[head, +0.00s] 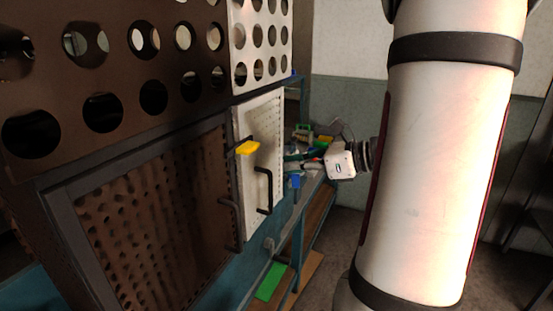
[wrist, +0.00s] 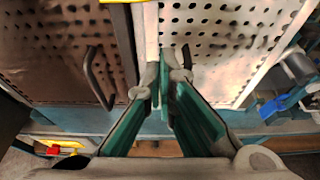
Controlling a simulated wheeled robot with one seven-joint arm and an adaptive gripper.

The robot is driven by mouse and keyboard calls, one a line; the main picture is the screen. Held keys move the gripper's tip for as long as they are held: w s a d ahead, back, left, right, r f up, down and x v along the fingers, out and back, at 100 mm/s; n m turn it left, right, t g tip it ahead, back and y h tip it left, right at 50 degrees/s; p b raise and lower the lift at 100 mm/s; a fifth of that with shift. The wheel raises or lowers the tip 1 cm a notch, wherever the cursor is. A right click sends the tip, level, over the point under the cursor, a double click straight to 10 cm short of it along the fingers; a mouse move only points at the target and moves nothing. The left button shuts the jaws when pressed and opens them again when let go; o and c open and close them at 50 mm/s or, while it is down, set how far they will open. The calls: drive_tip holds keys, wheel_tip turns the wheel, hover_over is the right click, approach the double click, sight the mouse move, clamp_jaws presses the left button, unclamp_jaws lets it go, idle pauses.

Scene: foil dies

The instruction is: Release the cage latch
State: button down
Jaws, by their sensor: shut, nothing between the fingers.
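The cage is a machine enclosure with a brown perforated door (head: 150,225) and a white perforated door (head: 262,160) beside it. Only a strip of the yellow latch (wrist: 105,2) shows at the top edge of the wrist view. My gripper (head: 292,157) is to the right of the latch in the head view, apart from it. In the wrist view my gripper (wrist: 170,58) has its green fingers together and empty, over the seam between the doors. The latch's far end is hidden.
Dark bar handles stand out from the brown door (head: 230,225) and the white door (head: 265,192). Perforated panels (head: 260,45) rise above. A blue rail (head: 283,240) and a green block (head: 270,282) lie below. The floor to the right is partly clear.

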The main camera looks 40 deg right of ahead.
sight(246, 147)
drive_tip(key=x, duration=0.9)
drive_tip(key=shift+w+a+f, duration=0.15)
drive_tip(key=shift+w+f, duration=0.05)
drive_tip(key=r, duration=0.2)
drive_tip(key=r+p, duration=0.1)
drive_tip(key=shift+s, duration=0.25)
drive_tip(key=shift+w+r+p, duration=0.1)
drive_tip(key=shift+r+p, duration=0.25)
drive_tip(key=shift+r, duration=0.25)
drive_tip(key=shift+w, duration=0.15)
